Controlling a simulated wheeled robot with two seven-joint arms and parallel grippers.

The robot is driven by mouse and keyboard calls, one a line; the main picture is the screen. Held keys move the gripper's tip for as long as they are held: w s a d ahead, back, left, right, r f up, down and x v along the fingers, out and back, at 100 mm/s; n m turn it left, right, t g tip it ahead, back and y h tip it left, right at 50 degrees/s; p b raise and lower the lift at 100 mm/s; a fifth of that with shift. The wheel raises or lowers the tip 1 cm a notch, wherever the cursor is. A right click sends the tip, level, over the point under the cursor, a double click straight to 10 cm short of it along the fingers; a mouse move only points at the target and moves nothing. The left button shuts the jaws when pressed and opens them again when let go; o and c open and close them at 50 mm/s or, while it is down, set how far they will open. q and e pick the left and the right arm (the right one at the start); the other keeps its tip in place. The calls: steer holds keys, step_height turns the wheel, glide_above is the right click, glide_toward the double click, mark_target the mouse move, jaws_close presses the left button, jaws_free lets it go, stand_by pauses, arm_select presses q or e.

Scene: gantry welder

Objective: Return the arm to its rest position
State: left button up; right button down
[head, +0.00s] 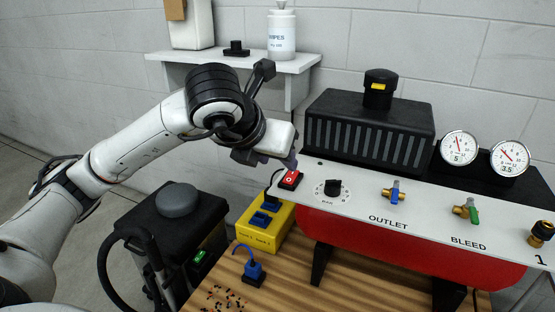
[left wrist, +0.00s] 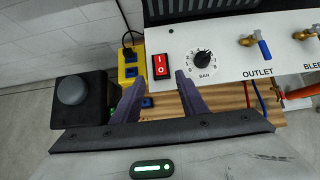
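My left arm comes in from the left, and its gripper (head: 291,163) hangs just above and behind the red rocker switch (head: 290,178) at the left end of the white panel (head: 345,170). In the left wrist view the two fingers of the left gripper (left wrist: 160,84) are apart with nothing between them. The red switch (left wrist: 161,66) shows just beyond the fingertips, between their lines. Whether a fingertip touches the switch or panel cannot be told. My right gripper is not in view.
A black pressure dial (head: 333,188), valves marked OUTLET (head: 394,194) and BLEED (head: 467,210), and two gauges (head: 459,147) are on the right. A yellow socket box (head: 263,234) and blue plug (head: 253,271) sit on the wooden bench. A shelf with a white bottle (head: 281,35) is behind my arm.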

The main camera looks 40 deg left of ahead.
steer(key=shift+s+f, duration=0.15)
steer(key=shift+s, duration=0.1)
